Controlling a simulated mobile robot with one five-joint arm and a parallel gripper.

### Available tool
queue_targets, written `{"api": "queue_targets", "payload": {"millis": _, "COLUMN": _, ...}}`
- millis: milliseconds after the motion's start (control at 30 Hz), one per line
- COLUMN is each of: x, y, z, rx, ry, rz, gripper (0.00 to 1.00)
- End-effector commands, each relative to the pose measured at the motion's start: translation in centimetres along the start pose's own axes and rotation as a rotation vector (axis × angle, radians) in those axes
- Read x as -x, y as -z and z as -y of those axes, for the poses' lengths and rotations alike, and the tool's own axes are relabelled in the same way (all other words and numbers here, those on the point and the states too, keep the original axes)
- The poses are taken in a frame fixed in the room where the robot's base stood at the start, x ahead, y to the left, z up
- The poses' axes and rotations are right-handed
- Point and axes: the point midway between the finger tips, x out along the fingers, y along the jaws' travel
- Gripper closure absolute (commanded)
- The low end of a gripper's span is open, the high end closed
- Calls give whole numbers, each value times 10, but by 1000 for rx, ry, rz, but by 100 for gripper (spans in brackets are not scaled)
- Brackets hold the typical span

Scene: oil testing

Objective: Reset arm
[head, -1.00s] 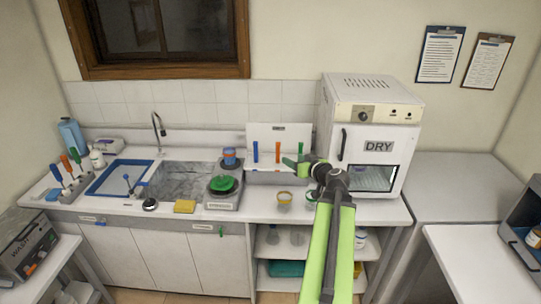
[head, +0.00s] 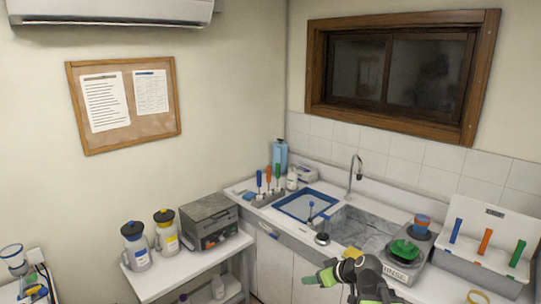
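My gripper (head: 318,278) shows at the bottom of the head view, right of centre, with green fingers and a dark wrist behind them. It points left, in front of the sink counter's cabinet. It is too small and angled to tell whether the fingers are open or shut, and I see nothing clearly held. My arm is folded low, with most of it below the picture's edge.
At left, a white table (head: 158,283) holds two jugs and a grey machine (head: 210,221). A corkboard (head: 124,103) hangs above.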

Motion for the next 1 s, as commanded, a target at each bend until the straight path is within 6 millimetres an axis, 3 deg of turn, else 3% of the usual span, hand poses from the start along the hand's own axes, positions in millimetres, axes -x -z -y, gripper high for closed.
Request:
{"api": "queue_targets", "payload": {"millis": 33, "x": -21, "y": -16, "z": 29, "rx": 10, "ry": 31, "rz": 80, "gripper": 47}}
{"api": "queue_targets", "payload": {"millis": 100, "x": -37, "y": -40, "z": 61, "rx": -1, "ry": 48, "rz": 218, "gripper": 47}}
{"api": "queue_targets", "payload": {"millis": 167, "x": -42, "y": -68, "z": 80, "rx": -36, "ry": 28, "rz": 361, "gripper": 47}}
{"api": "queue_targets", "payload": {"millis": 233, "x": -30, "y": -100, "z": 80, "rx": -125, "ry": -51, "rz": 521, "gripper": 47}}
{"api": "queue_targets", "payload": {"millis": 300, "x": -9, "y": -124, "z": 66, "rx": -238, "ry": -149, "rz": 637, "gripper": 47}}
{"api": "queue_targets", "payload": {"millis": 400, "x": 11, "y": -146, "z": 58, "rx": -375, "ry": -260, "rz": 737, "gripper": 47}}
{"api": "queue_targets", "payload": {"millis": 567, "x": 19, "y": -154, "z": 59, "rx": -498, "ry": -313, "rz": 766, "gripper": 47}}
{"api": "queue_targets", "payload": {"millis": 1000, "x": 18, "y": -153, "z": 58, "rx": -506, "ry": -315, "rz": 763, "gripper": 47}}
